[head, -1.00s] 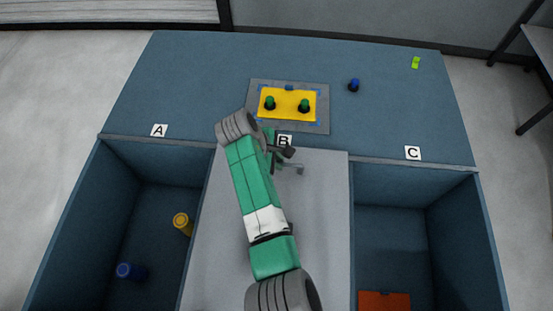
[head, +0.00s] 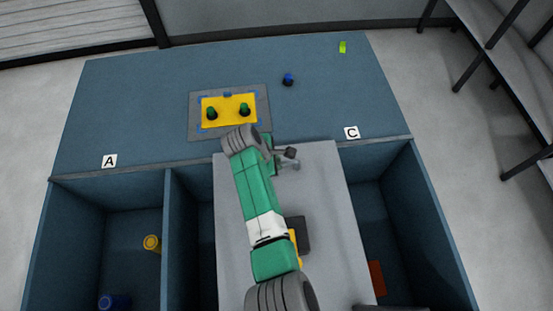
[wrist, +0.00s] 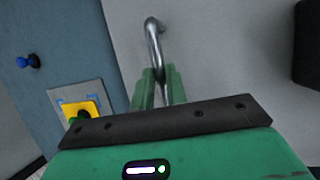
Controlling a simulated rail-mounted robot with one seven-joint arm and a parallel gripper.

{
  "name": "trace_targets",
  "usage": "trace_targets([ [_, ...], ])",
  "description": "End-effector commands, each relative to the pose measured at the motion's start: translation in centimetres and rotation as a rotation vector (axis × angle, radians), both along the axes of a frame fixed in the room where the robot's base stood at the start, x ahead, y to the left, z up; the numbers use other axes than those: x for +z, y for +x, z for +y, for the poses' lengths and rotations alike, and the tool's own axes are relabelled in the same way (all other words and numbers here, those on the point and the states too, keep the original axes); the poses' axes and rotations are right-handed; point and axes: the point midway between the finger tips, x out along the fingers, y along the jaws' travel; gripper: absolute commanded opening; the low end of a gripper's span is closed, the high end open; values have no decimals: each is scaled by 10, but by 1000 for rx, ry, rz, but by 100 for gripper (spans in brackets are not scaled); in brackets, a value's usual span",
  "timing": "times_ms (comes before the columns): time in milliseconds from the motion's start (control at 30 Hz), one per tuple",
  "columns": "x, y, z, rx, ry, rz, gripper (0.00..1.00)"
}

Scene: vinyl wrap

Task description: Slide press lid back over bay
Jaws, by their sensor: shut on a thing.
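The press lid (head: 315,220) is a flat grey panel. It covers part of the middle bay and the left part of bay C. A dark strip of the middle bay (head: 195,225) shows uncovered along the lid's left side. The lid's curved metal handle (head: 291,166) is near its far edge. My gripper (head: 280,158) is shut on this handle. In the wrist view the green fingers (wrist: 158,90) close around the handle's bar (wrist: 153,38). The arm hides part of the lid and the B label.
A yellow plate (head: 229,108) with two green-topped knobs lies on a grey mat behind the lid. A blue knob (head: 288,79) and a lime block (head: 342,47) stand farther back. Bay A holds yellow (head: 152,244) and blue (head: 114,302) cylinders. An orange-red block (head: 376,278) shows in bay C.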

Motion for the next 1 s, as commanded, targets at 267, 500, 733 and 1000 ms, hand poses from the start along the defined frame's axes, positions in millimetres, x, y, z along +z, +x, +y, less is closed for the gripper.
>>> trace_targets([
  [267, 0, 0, 1, 1, 1, 0, 0],
  [500, 0, 0, 1, 1, 1, 0, 36],
  [733, 8, -1, 3, 2, 2, -1, 36],
  [1000, 57, -14, 22, 2, 2, -2, 36],
])
